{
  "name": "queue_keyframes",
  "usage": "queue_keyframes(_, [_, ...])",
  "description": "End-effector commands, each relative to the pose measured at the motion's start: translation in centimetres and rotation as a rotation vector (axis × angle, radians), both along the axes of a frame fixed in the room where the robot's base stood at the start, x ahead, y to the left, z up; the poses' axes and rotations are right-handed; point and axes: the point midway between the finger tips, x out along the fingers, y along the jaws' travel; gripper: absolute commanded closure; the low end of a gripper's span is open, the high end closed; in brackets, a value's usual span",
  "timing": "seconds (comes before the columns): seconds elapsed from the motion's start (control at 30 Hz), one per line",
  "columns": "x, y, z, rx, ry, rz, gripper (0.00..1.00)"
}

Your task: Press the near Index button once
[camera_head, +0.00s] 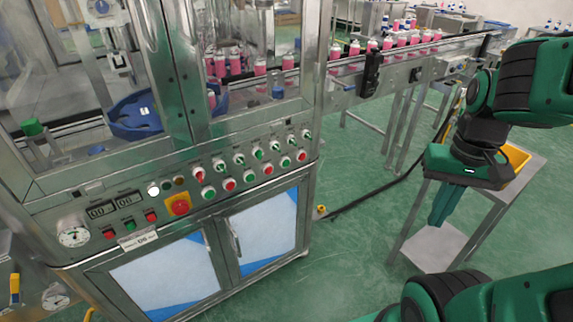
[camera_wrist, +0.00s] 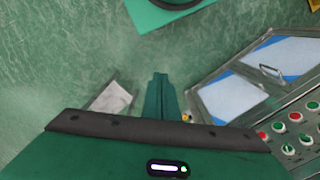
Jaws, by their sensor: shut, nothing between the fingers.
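The machine's control panel (camera_head: 155,212) runs along the front of the cabinet in the head view. It carries several green and red buttons, black-and-green switches and a large red knob on a yellow plate (camera_head: 180,206). The labels are too small to read, so I cannot tell which one is the near Index button. Part of the panel with buttons (camera_wrist: 290,128) shows at the right of the wrist view. My gripper (camera_head: 436,222) is shut and empty, pointing down to the right of the cabinet, well apart from the panel. Its fingers also show in the wrist view (camera_wrist: 160,78).
A small steel stand (camera_head: 440,246) with a yellow tray (camera_head: 516,157) is close beside my gripper. A conveyor (camera_head: 400,52) with pink cans extends right from the machine. A dark cable (camera_head: 365,195) lies on the floor. Green floor is free in front of the cabinet.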

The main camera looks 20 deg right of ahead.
Motion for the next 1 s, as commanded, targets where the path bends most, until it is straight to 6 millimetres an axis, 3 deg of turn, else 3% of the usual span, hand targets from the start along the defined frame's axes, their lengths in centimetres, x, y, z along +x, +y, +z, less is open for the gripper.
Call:
queue_keyframes(0.07, [-0.9,0.0,0.4,-0.001,-0.016,0.005,1.00])
queue_keyframes(0.17, [0.6,-0.1,-0.2,-0.008,-0.028,0.024,1.00])
queue_keyframes(0.27, [3.4,-0.8,-1.4,-0.014,-0.053,0.054,1.00])
queue_keyframes(0.47, [10.7,0.6,-5.1,0.020,-0.148,0.134,1.00])
queue_keyframes(0.7, [18.9,4.4,-10.1,0.140,-0.288,0.174,1.00])
queue_keyframes(1.0, [27.2,10.6,-15.1,0.371,-0.479,0.095,1.00])
